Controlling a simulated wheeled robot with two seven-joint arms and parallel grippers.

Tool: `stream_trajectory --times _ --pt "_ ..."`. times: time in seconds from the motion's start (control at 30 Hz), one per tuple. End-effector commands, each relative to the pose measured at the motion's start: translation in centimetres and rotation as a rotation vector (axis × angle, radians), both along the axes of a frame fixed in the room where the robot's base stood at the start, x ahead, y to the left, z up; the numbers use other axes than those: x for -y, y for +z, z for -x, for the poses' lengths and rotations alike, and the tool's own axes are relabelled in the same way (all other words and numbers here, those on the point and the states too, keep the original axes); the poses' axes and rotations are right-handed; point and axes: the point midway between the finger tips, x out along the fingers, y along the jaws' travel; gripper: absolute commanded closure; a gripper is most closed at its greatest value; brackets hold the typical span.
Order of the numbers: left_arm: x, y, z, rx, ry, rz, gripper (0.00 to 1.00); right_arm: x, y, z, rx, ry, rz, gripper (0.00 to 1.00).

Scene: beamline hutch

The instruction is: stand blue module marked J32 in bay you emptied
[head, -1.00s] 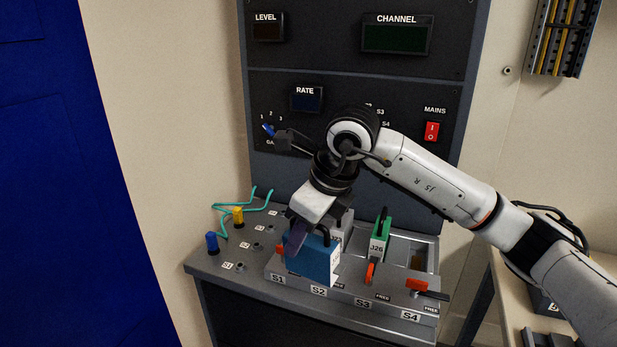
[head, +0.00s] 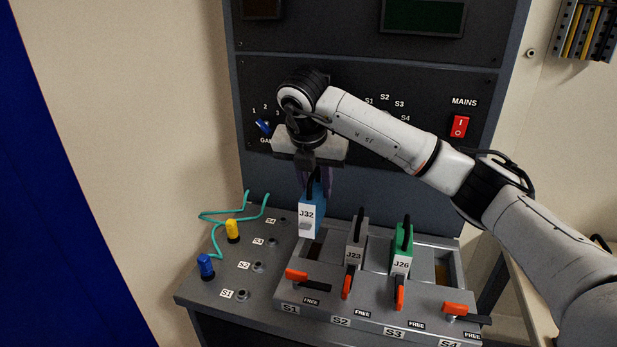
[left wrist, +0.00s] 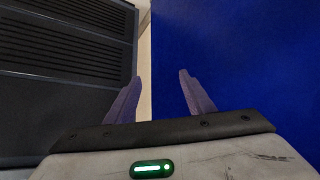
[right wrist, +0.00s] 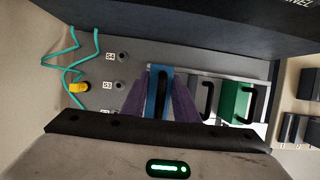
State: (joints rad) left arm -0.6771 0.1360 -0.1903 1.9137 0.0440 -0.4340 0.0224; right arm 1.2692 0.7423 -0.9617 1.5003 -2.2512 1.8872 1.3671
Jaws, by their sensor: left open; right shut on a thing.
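The blue module marked J32 (head: 309,218) is upright, its label facing me. My right gripper (head: 314,182) is shut on its dark top handle, and the fingers flank the handle in the right wrist view (right wrist: 160,98). The module hangs over the S1 bay (head: 313,250) at the left end of the rack; its lower edge looks above the opening, but the exact gap is hard to tell. The S1 lever (head: 296,275) lies sideways. My left gripper (left wrist: 155,92) is open and empty in the left wrist view, facing a blue panel; it is outside the head view.
Grey module J23 (head: 354,254) stands in S2 and green module J26 (head: 402,262) in S3, with levers upright. The S4 bay (head: 442,272) looks empty, its lever (head: 456,309) sideways. Yellow (head: 232,230) and blue (head: 205,265) plugs with teal cables stand left.

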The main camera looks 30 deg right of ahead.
Motion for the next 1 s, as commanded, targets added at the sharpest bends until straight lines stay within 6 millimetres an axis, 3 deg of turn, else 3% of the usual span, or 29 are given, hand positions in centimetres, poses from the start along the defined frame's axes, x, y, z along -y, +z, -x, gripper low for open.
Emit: stream_trajectory --times 0.23,0.6,1.0 --pt "-0.1 -0.8 1.1 -0.026 0.0 -0.002 0.51 0.1 -2.1 0.0 0.001 0.0 0.001 1.0" --pt "0.0 -2.6 1.1 -0.025 0.0 -0.002 0.51 0.0 -5.8 0.0 0.002 0.001 0.0 1.0" --pt "0.0 -2.8 0.3 -0.008 -0.001 -0.002 0.51 0.0 -7.1 0.0 0.001 0.0 0.0 1.0"
